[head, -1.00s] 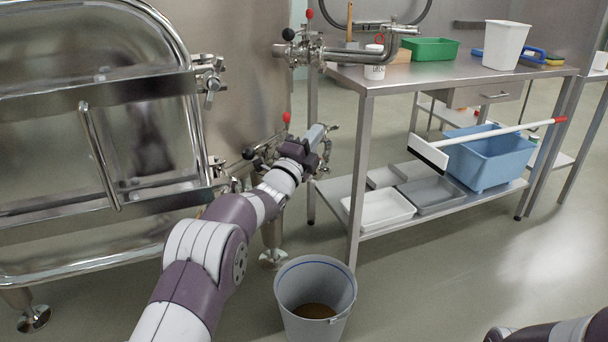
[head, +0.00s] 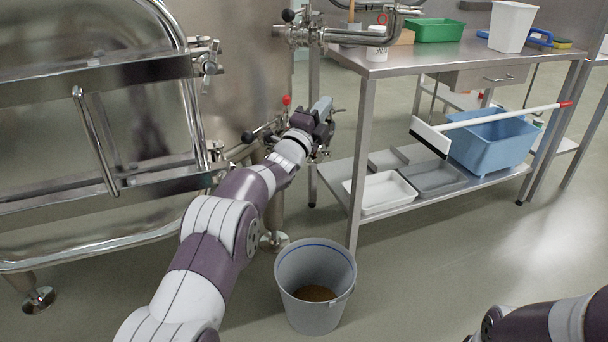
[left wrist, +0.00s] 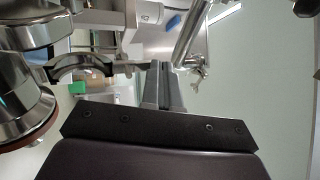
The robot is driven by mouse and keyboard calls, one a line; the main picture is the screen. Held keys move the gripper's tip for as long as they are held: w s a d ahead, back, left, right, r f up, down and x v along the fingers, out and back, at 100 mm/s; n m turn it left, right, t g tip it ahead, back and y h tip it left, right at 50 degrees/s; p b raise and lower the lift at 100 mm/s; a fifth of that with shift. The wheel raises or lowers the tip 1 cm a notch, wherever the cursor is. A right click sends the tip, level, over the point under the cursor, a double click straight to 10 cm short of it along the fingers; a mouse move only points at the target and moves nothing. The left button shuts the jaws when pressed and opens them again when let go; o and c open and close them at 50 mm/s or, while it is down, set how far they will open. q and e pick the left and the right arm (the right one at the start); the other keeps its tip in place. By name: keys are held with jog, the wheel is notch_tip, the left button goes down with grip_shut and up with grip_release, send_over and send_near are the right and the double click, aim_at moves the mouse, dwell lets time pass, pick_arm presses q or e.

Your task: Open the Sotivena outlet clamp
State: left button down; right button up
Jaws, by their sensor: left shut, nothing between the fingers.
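My left gripper (head: 324,108) is at the lower outlet of the steel vat, in front of the outlet's end. In the left wrist view its fingers (left wrist: 163,85) are together with nothing between them. A curved metal band (left wrist: 85,63), apparently part of the outlet clamp, lies just left of the fingertips. A small wing-shaped metal piece (left wrist: 198,74) hangs right of the fingers. I cannot tell whether the fingers touch either. In the head view the gripper hides most of the clamp. No Sotivena label is readable. My right gripper is out of view.
A red-knobbed valve (head: 286,100) and a black-knobbed lever (head: 249,136) sit left of my gripper. A grey bucket (head: 315,270) with brown contents stands below on the floor. A steel table (head: 365,120) stands close on the right. An upper pipe (head: 345,35) runs above.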

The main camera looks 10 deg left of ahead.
pick_arm(q)
jog(key=shift+s, duration=0.1)
jog(key=p+v, duration=0.3)
jog(key=v, duration=0.9)
jog(key=s+a+f+n+g+y, duration=0.25)
jog(key=s+f+n+g, duration=0.2)
jog(key=f+n, duration=0.35)
jog(key=s+a+f+n+g+y, duration=0.2)
jog(key=s+f+n+g+y, duration=0.3)
jog(key=f, duration=0.5)
jog(key=s+d+n+g+p, duration=0.2)
jog(key=s+n+g, duration=0.75)
jog(key=s, duration=1.25)
notch_tip(320, 180, up, 40)
jog(key=s+d+m+p, duration=0.1)
jog(key=s+d+p, duration=0.1)
jog(key=p, duration=3.6)
jog(key=shift+s+g+h, duration=0.3)
jog(key=shift+s+h, duration=0.05)
jog(key=shift+s, duration=0.1)
